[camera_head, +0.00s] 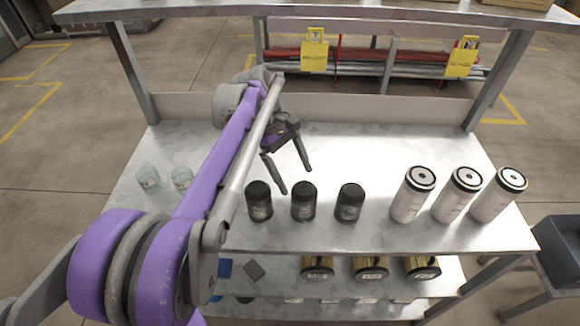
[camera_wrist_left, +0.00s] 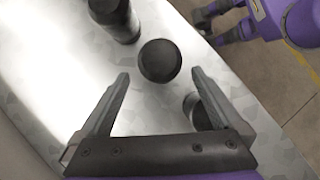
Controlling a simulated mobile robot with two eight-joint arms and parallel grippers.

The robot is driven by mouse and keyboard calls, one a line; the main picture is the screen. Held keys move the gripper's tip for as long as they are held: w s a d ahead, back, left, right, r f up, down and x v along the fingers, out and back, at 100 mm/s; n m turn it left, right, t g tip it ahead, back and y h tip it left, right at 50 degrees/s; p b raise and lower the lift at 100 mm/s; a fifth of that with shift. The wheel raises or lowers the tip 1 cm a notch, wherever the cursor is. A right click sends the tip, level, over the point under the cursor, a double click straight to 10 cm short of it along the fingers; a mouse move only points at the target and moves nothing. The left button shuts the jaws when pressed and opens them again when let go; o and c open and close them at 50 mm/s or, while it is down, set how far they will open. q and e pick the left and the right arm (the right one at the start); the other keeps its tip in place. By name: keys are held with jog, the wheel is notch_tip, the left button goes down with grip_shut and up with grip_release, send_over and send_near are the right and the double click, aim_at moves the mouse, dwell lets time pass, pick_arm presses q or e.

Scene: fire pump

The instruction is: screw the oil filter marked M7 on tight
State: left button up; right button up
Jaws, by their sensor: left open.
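Three black filters stand upright in a row on the metal tabletop: a left one (camera_head: 259,202), a middle one (camera_head: 304,202) and a right one (camera_head: 349,204). Three white filters (camera_head: 408,202) stand to their right. No label is clear enough to read as M7. My left gripper (camera_head: 296,181) is open and empty, pointing down behind and above the black filters. In the left wrist view, the round top of one black filter (camera_wrist_left: 160,61) shows between and just beyond the open fingertips (camera_wrist_left: 161,73). Another is partly hidden behind the right-hand finger.
Two clear jars (camera_head: 181,178) stand at the table's left. Gold-coloured filters (camera_head: 370,266) lie on the shelf below. An upper shelf (camera_head: 300,8) and its posts frame the bench. Purple parts, apparently my right arm, show at the wrist view's upper right.

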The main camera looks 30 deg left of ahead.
aim_at(300, 184)
pick_arm(q)
jog(key=shift+b+x, duration=1.25)
jog(key=shift+x, duration=1.55)
jog(key=shift+c, duration=0.2)
jog(key=c, duration=1.5)
grip_shut()
jog(key=shift+r, duration=0.15)
jog(key=shift+r+p, duration=1.35)
jog(key=shift+r, duration=0.55)
jog(key=shift+f, duration=0.1)
